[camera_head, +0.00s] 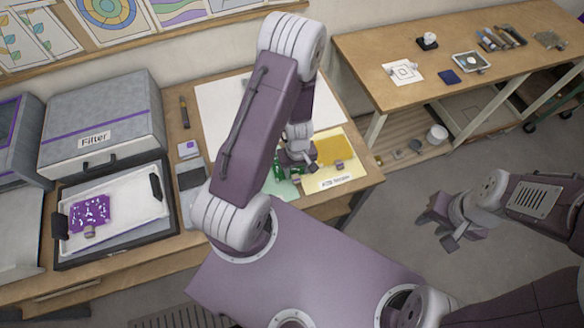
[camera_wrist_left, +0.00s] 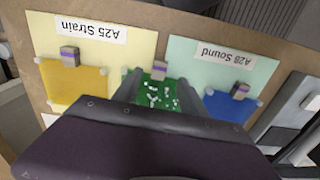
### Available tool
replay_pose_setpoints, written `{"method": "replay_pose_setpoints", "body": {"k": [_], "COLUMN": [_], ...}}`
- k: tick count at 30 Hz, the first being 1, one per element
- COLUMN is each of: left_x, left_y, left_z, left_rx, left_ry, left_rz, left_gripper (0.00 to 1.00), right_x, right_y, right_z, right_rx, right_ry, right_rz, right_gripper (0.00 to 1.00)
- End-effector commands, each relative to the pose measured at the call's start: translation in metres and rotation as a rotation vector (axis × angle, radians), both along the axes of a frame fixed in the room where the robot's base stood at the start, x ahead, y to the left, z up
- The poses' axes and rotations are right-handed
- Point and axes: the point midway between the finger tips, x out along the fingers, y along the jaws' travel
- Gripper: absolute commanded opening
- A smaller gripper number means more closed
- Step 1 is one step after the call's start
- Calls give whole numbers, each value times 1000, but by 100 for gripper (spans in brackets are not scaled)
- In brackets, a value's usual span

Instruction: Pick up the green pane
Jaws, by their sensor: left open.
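The green pane (camera_wrist_left: 155,96) has white flecks and a small cream-and-purple block (camera_wrist_left: 158,70) at its edge. It lies at the border between the yellow and mint cards. My left gripper (camera_wrist_left: 157,88) is open over it, with a finger towards each side of the pane; whether they touch it I cannot tell. The near part of the pane is hidden by the gripper body. In the head view the green pane (camera_head: 278,171) is mostly hidden behind my left arm and left gripper (camera_head: 296,172). My right gripper (camera_head: 446,224) is open and empty above the floor at the right.
A yellow-orange pane (camera_wrist_left: 76,84) and a blue pane (camera_wrist_left: 230,106) lie close on either side, each with a similar block. A white tray (camera_head: 128,236) holding a purple pane (camera_head: 90,214) and the grey Filter box (camera_head: 100,120) stand at left. A second table (camera_head: 440,92) is at right.

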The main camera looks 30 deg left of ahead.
Motion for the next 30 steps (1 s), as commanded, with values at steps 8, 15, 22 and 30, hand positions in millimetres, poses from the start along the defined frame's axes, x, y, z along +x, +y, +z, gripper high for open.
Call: {"method": "replay_pose_setpoints", "body": {"k": [8,15,22,30], "left_x": [1,1,1,1], "left_y": [-1,-3,-3,-3], "left_z": [-23,-60,-56,-56], "left_rx": [0,1,0,1], "left_ry": [0,-1,0,-1], "left_rz": [-1,-1,-1,-1], "left_gripper": [49,49,44,0], "right_x": [0,0,0,0], "right_y": [0,0,0,0], "right_z": [-22,-59,-54,-54], "right_rx": [0,0,0,0], "right_ry": [0,0,0,-1], "right_rz": [0,0,0,0], "right_gripper": [36,36,36,36]}}
